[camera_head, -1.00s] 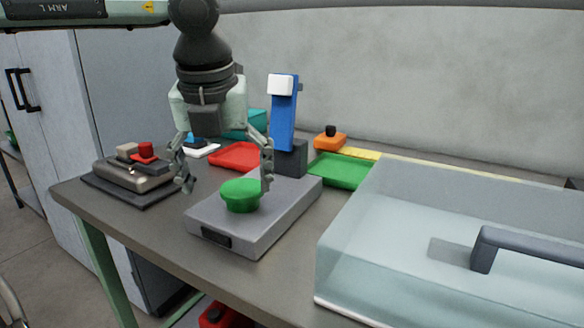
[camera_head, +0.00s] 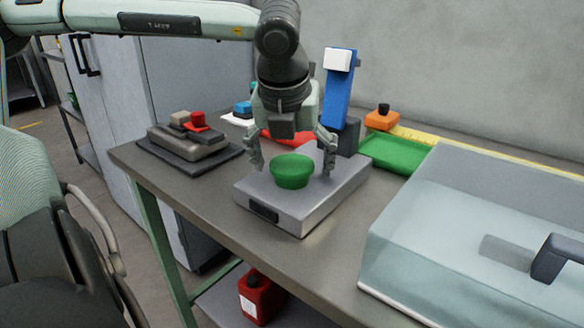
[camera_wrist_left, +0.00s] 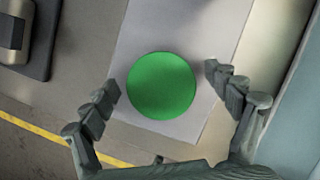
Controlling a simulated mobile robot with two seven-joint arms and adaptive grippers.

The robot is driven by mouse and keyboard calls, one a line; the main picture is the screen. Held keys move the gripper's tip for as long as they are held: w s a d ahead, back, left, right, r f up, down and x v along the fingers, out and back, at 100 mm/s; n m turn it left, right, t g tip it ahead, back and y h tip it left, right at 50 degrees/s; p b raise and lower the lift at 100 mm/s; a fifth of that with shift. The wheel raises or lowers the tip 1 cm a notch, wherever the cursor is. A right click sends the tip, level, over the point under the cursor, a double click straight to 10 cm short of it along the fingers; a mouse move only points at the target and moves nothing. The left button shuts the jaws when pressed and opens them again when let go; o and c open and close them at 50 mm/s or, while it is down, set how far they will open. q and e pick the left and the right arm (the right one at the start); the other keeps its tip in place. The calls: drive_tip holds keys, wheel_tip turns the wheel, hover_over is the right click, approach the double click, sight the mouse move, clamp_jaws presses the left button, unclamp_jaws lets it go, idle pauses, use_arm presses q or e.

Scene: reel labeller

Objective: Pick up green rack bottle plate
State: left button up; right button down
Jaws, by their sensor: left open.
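A green round object (camera_head: 292,172), wider at the top like a shallow bowl or lid, sits on the grey box-shaped platform (camera_head: 300,215) on the bench. In the left wrist view its top is a plain green disc (camera_wrist_left: 161,86). My left gripper (camera_head: 292,165) points down over it, open, with one finger on each side. In the left wrist view the gripper (camera_wrist_left: 165,90) has clear gaps between both fingers and the disc, so nothing is held. A flat green tray (camera_head: 395,152) lies behind, to the right. My right gripper is not in view.
A blue post (camera_head: 338,85) with a white head stands close behind the gripper. A clear cover (camera_head: 455,245) with a dark handle fills the bench's right side. A grey device with a red button (camera_head: 197,120) is at left. A red tray (camera_head: 285,138) is partly hidden behind the gripper.

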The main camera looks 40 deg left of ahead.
use_arm(q)
drive_tip(key=shift+c, duration=0.6)
drive_tip(key=c, duration=1.3)
drive_tip(key=shift+r, duration=0.1)
